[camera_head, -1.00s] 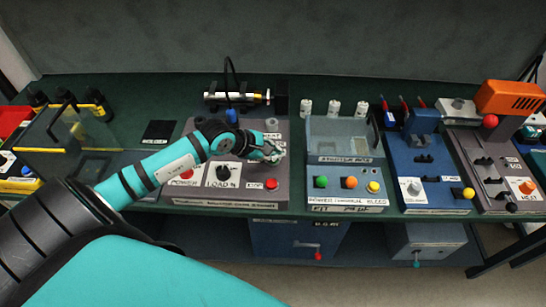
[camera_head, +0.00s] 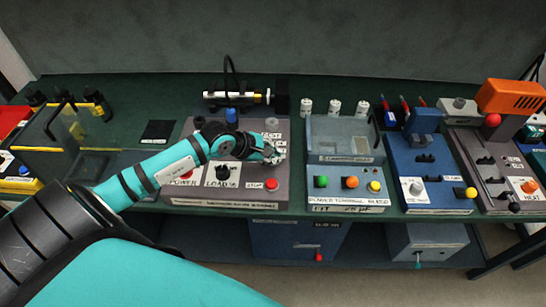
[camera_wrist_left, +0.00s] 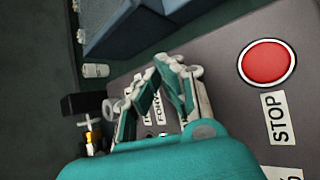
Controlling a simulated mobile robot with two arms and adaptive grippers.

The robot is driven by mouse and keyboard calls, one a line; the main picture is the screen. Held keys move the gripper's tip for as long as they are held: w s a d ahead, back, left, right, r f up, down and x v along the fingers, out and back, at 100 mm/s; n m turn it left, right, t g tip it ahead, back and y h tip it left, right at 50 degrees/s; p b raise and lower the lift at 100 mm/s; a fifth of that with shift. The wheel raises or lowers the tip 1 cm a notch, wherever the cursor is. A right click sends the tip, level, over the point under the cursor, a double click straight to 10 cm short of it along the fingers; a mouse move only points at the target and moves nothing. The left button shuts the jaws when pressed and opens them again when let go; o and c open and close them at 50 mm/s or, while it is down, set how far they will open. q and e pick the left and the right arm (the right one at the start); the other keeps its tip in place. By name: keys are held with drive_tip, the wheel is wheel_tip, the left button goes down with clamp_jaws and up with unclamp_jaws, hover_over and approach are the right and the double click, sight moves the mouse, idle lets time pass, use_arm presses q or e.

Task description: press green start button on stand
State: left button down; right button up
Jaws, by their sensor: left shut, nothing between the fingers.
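A green button (camera_head: 320,181) sits at the left of a row with an orange and a yellow button on the front of a grey stand. My left gripper (camera_head: 274,153) is shut and empty over the grey panel left of that stand. It is up and left of the green button, apart from it. In the left wrist view the fingers (camera_wrist_left: 171,68) point at small labels, partly hidden behind them. A red button (camera_wrist_left: 267,62) marked STOP is to their right; it also shows in the head view (camera_head: 271,184). My right gripper is not in view.
The grey panel (camera_head: 220,202) carries a black knob (camera_head: 222,173) and a red power button, partly covered by my arm. A blue stand (camera_head: 428,180) and an orange device (camera_head: 510,97) are further right. White vials (camera_head: 334,107) stand behind the button stand.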

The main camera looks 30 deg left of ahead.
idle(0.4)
use_arm(q)
drive_tip(key=shift+r+p, duration=0.65)
drive_tip(key=shift+r, duration=0.35)
wheel_tip(320, 180, up, 5)
drive_tip(key=p, duration=0.3)
idle(0.6)
